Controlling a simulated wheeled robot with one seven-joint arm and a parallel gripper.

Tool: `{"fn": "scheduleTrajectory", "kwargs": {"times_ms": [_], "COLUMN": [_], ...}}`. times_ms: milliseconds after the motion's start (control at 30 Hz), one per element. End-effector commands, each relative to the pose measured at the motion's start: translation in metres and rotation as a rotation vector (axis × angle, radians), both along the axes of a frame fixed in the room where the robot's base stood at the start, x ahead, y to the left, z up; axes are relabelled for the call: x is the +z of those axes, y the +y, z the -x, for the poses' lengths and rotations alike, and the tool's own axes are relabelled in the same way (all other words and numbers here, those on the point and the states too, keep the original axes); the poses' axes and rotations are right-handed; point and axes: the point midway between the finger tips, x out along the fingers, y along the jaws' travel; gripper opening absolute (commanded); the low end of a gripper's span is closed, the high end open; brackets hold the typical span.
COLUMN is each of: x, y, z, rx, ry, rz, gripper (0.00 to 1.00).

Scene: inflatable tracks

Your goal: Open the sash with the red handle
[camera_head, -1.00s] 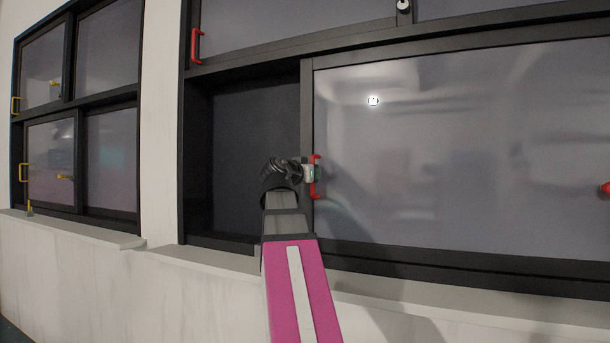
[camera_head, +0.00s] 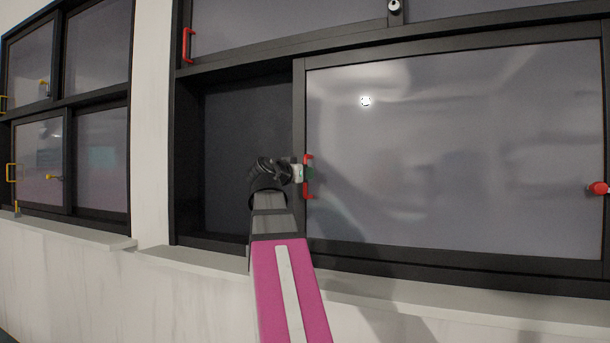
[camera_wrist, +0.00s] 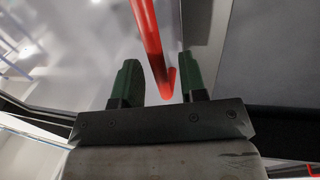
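The lower sash (camera_head: 430,150) is a large grey pane in a dark frame, standing to the right of a dark gap (camera_head: 245,150). Its upright red handle (camera_head: 308,191) is on the sash's left stile, and also shows in the wrist view (camera_wrist: 147,35). My gripper (camera_head: 303,173) is at the handle's middle in the head view. In the wrist view, my gripper (camera_wrist: 159,62) has its two green fingers apart, on either side of the red bar. A gap shows between the bar and each finger. The far end of the handle is out of that view.
An upper sash has another red handle (camera_head: 187,46). A red knob (camera_head: 598,188) is at the lower pane's right side, and a white-tipped latch (camera_head: 394,6) at the top. A pale sill (camera_head: 400,292) runs below. Another window with yellow handles (camera_head: 11,172) is at left.

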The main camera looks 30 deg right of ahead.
Motion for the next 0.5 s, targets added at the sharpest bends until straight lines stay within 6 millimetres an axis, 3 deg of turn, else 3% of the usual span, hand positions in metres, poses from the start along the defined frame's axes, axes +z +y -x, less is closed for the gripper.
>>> {"fn": "scheduleTrajectory", "kwargs": {"times_ms": [300, 500], "x": [-0.001, -0.001], "y": [0.049, 0.071], "z": [0.024, 0.034], "rx": [0.003, 0.002], "ry": [-0.001, -0.001], "rz": [0.000, 0.000], "gripper": [0.39, 0.39]}}
